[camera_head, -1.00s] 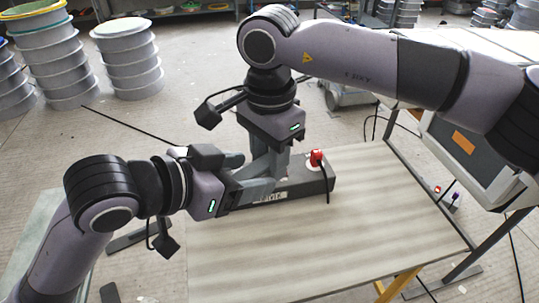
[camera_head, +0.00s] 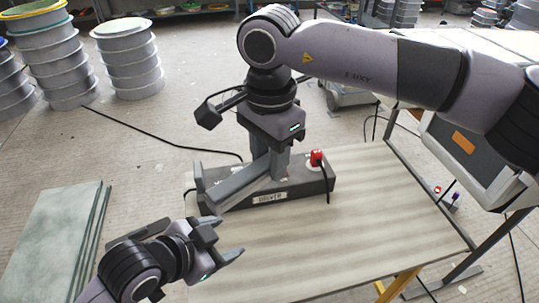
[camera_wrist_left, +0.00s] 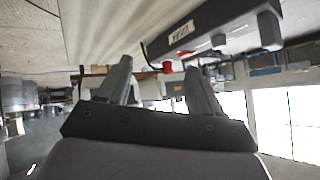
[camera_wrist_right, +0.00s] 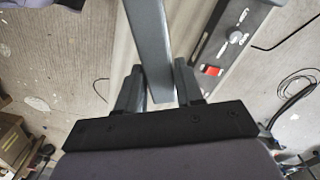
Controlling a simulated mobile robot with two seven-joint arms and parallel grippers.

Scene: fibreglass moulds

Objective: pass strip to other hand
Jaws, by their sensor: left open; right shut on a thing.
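A flat grey strip (camera_head: 246,186) slants down to the left from my right gripper (camera_head: 276,160), which is shut on its upper end. The strip's lower part is in front of or over the dark box on the table; I cannot tell whether they touch. In the right wrist view the strip (camera_wrist_right: 150,45) runs up from between the fingers (camera_wrist_right: 158,85). My left gripper (camera_head: 228,240) is open and empty, over the table's front left, below and apart from the strip. The left wrist view shows its two spread fingers (camera_wrist_left: 160,85) with nothing between them.
A labelled dark box (camera_head: 300,188) with a red switch (camera_head: 316,158) stands at the back of the pale table (camera_head: 350,225). The table's middle and right are clear. Grey-green sheets (camera_head: 50,235) lie at the left. Stacked ringed drums (camera_head: 130,60) stand behind.

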